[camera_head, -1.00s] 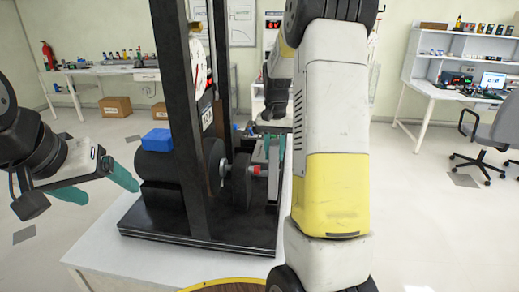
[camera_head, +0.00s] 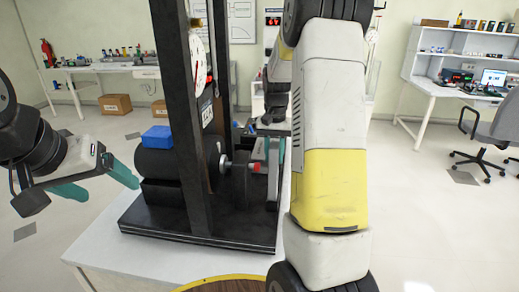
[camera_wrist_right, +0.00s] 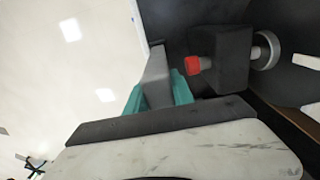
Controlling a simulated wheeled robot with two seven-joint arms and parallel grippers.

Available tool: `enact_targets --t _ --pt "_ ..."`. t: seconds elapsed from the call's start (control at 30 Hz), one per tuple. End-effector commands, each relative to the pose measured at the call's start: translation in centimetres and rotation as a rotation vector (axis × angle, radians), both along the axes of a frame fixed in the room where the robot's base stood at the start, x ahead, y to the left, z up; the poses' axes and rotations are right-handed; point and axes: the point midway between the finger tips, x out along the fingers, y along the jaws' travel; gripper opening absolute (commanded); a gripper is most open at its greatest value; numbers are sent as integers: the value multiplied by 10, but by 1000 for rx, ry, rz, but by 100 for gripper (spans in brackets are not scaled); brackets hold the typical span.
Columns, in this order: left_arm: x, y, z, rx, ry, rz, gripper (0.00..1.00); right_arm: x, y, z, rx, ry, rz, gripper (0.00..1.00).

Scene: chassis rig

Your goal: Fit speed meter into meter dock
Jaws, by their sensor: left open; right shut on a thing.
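My right gripper (camera_head: 271,150) has its teal fingers on either side of a slim grey upright piece (camera_head: 273,178), at the right edge of the black rig. In the right wrist view the gripper (camera_wrist_right: 158,93) is shut on this grey piece (camera_wrist_right: 156,68). I cannot tell whether it is the speed meter. A white round dial (camera_head: 197,60) shows beside the rig's posts, partly hidden by one. I cannot make out the meter dock. My left gripper (camera_head: 112,190) is open and empty, left of the rig.
The rig's black base (camera_head: 190,235) stands on a white table (camera_head: 110,262). A dark block with a red-tipped shaft (camera_wrist_right: 193,65) is close to the right gripper. A blue block (camera_head: 157,136) sits on the rig's left. My right arm covers the centre right.

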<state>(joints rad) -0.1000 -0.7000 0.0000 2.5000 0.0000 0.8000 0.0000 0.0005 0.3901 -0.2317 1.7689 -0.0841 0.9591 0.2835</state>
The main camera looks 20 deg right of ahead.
Motion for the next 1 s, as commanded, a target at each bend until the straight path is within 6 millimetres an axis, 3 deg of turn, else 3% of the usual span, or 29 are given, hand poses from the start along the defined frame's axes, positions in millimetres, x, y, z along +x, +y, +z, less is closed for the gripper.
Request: enact_targets --t 1.0 --pt "0 0 0 0 0 0 80 0 0 -25 0 0 0 0"
